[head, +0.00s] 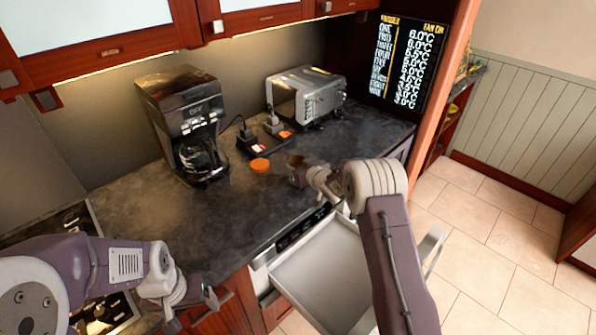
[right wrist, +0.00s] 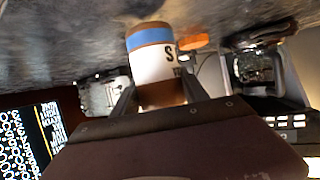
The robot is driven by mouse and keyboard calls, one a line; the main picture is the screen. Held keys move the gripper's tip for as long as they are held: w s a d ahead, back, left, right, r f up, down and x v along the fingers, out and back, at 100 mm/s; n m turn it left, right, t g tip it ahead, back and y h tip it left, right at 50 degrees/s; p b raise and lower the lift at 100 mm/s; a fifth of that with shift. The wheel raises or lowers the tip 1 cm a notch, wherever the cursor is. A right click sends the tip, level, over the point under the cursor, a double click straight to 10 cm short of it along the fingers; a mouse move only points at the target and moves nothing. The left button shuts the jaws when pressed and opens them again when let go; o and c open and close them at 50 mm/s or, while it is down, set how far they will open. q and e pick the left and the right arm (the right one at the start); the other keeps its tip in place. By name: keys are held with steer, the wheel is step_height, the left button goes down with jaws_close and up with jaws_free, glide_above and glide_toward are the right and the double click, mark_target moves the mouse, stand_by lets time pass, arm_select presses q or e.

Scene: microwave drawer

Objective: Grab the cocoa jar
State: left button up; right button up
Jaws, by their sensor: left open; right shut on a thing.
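A brown jar (right wrist: 155,65) with a white label and a blue band sits between the fingers of my right gripper (right wrist: 160,95) in the right wrist view. The label shows a letter S; the rest is hidden, so I cannot confirm it is the cocoa jar. In the head view my right gripper (head: 308,177) is shut on this jar (head: 296,161) over the counter, right of an orange disc (head: 260,165). Whether the jar touches the counter is unclear. My left gripper (head: 195,310) is open and empty at the counter's front edge.
A coffee maker (head: 180,115) stands at the back left of the dark counter (head: 235,215). A toaster (head: 307,95) and plugged-in sockets (head: 265,138) are behind the jar. The pulled-out microwave drawer (head: 320,270) juts out below my right arm. Wall cabinets hang above.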

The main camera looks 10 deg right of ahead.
step_height(320, 180, up, 26)
steer(key=p, duration=1)
steer(key=shift+r+p, duration=0.25)
steer(key=shift+p, duration=0.15)
